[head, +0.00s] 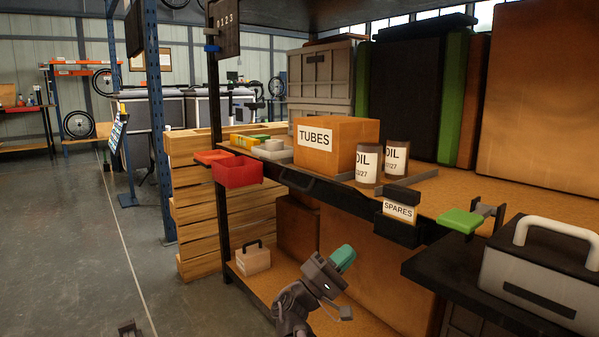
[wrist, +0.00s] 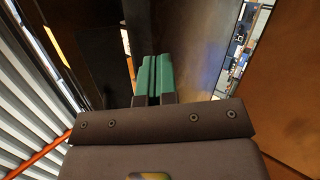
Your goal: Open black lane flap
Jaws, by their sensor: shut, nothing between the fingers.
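A black flap-like piece with a curved handle (head: 297,181) sits on the shelf's front edge, below the TUBES box in the head view. I cannot tell for sure that it is the lane flap; it looks closed against the edge. My gripper (head: 343,257) is low in front of the shelf, below and to the right of this piece and apart from it. In the wrist view its teal fingers (wrist: 153,78) are pressed together and empty. Dark surfaces lie beyond them, but I cannot identify the flap there.
A red bin (head: 237,172) hangs left of the black piece. A black SPARES bin (head: 400,228) and a green paddle (head: 460,220) stick out to the right. The TUBES box (head: 336,146) and two OIL cans stand above. Open floor (head: 80,240) lies left.

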